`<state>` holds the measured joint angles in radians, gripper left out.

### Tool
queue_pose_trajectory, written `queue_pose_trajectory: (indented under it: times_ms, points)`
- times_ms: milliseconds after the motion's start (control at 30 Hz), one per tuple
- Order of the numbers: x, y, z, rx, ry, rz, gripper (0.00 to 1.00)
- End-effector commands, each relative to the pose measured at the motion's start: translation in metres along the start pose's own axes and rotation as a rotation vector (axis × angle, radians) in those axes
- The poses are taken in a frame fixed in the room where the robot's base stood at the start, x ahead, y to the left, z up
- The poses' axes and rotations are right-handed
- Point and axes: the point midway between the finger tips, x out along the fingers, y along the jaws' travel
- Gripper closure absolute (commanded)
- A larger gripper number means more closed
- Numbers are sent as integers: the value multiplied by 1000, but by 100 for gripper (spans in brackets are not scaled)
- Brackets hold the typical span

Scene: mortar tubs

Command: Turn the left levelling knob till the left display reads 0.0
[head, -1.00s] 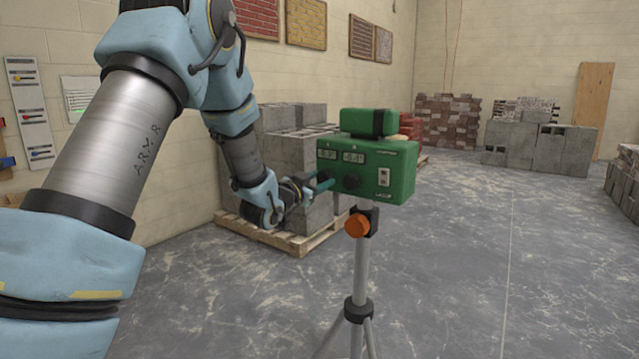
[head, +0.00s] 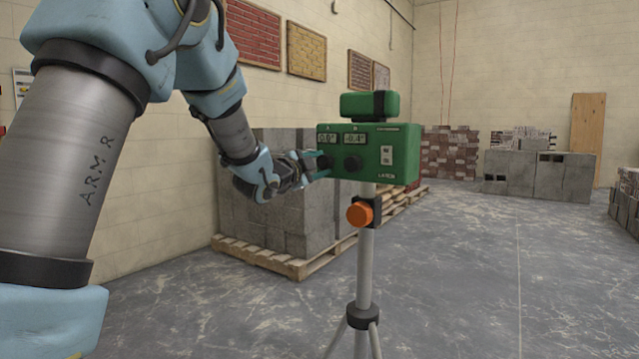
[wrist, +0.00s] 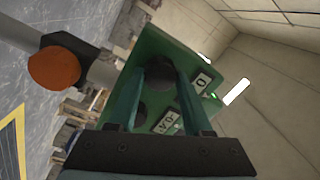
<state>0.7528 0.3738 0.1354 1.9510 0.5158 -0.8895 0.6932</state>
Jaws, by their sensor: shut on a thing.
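The green levelling instrument (head: 400,140) stands upright on a tripod. Its left display (head: 327,139) appears to read 0.0, in small digits. Its right display (head: 354,138) reads about -0.4. My gripper (head: 321,164) is shut on the dark left levelling knob (head: 326,161), with a teal finger on either side. In the wrist view the left knob (wrist: 161,70) sits between the fingertips, partly covered by them. The right knob (wrist: 139,115) is free, beside the fingers; it also shows in the head view (head: 353,164).
An orange tripod knob (head: 360,213) sits just under the instrument, on the tripod's grey pole (head: 364,262). Grey blocks (head: 280,205) stand on a wooden pallet (head: 290,266) behind my gripper.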

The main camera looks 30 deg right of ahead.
Motion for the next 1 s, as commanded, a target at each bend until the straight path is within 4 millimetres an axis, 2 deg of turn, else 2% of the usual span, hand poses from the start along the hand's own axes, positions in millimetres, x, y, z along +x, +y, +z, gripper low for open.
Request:
queue_pose_trajectory:
  times_ms: [33, 400, 967, 1000]
  points:
    - [0, 5, 2, 32, 4, -2, 100]
    - [0, 2, 1, 185, 11, -3, 100]
    - [0, 0, 0, 211, 13, -2, 100]
    - [0, 0, 0, 211, 13, -2, 46]
